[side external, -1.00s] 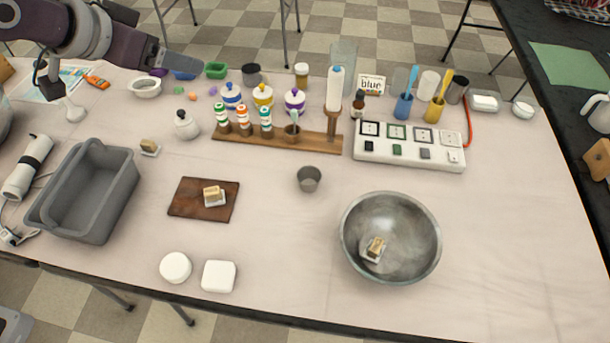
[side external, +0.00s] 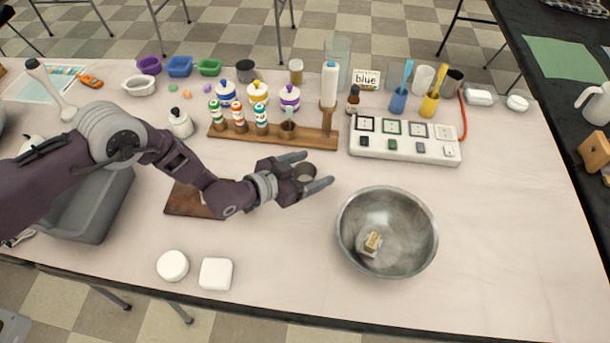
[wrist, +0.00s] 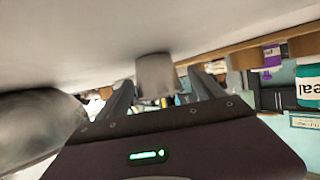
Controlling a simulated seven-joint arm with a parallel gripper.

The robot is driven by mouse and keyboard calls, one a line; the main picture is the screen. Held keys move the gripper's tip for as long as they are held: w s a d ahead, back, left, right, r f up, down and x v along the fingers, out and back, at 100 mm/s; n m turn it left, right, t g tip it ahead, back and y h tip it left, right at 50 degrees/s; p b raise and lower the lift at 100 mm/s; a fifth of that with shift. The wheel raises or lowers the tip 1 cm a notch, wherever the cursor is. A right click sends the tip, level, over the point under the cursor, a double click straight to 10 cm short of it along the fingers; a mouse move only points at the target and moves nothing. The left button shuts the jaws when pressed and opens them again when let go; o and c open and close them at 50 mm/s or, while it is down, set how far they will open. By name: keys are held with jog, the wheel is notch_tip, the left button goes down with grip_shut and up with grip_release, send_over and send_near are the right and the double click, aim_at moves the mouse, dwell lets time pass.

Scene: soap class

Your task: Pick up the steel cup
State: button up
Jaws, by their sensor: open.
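The small steel cup (side external: 305,172) stands upright on the table, left of the bowl. My gripper (side external: 320,168) is open around it, with one finger on the far side and one on the near side. The cup's lower part is partly hidden by the gripper. In the wrist view the cup (wrist: 156,75) shows between and just beyond the fingertips of my gripper (wrist: 162,82). I cannot tell whether either finger touches it.
A large steel bowl (side external: 410,208) with a small tan-and-white piece inside stands right of the cup. A wooden rack (side external: 312,138) with bottles and a white panel (side external: 437,152) stand behind. My arm covers much of the grey bin (side external: 105,215) and brown board (side external: 183,203).

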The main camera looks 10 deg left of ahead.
jog(key=shift+w+d+f, duration=0.25)
jog(key=shift+w+d, duration=0.05)
jog(key=shift+w, duration=0.1)
jog(key=shift+c, duration=0.3)
jog(key=c, duration=1.4)
